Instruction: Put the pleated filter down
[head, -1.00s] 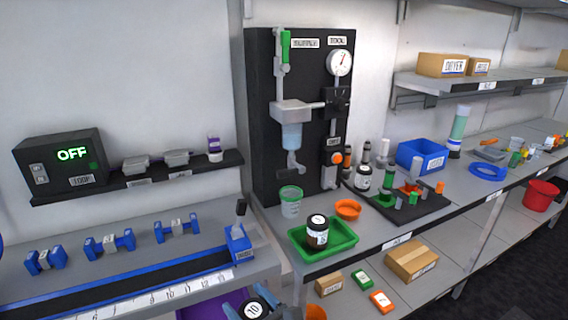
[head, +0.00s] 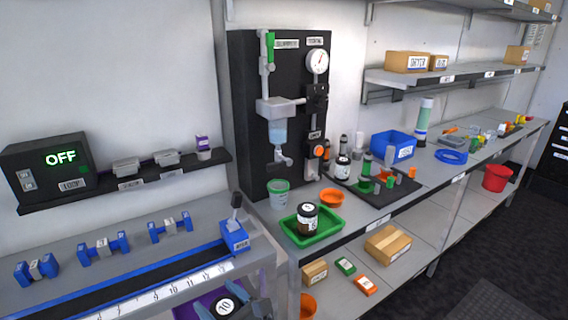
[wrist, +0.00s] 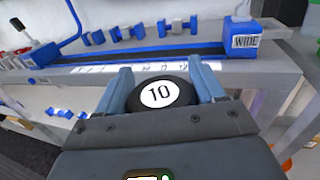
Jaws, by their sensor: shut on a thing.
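The pleated filter (wrist: 161,94) shows as a round black end with a white disc marked 10; pleats cannot be made out. My gripper (wrist: 167,84) is shut on it, one blue-grey finger on each side. In the head view the filter (head: 226,306) and my gripper (head: 232,309) are at the bottom edge, in front of the grey bench and beside the blue end block of the scale rail. The rest of the filter is hidden by my gripper and the frame edge.
A blue rail with a number scale (head: 150,290) runs along the left bench, with blue clamps (head: 103,246) behind it. The WIDE block (wrist: 241,40) stands at its end. A green tray with a dark jar (head: 330,233) and an orange bowl (head: 331,198) occupy the right bench.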

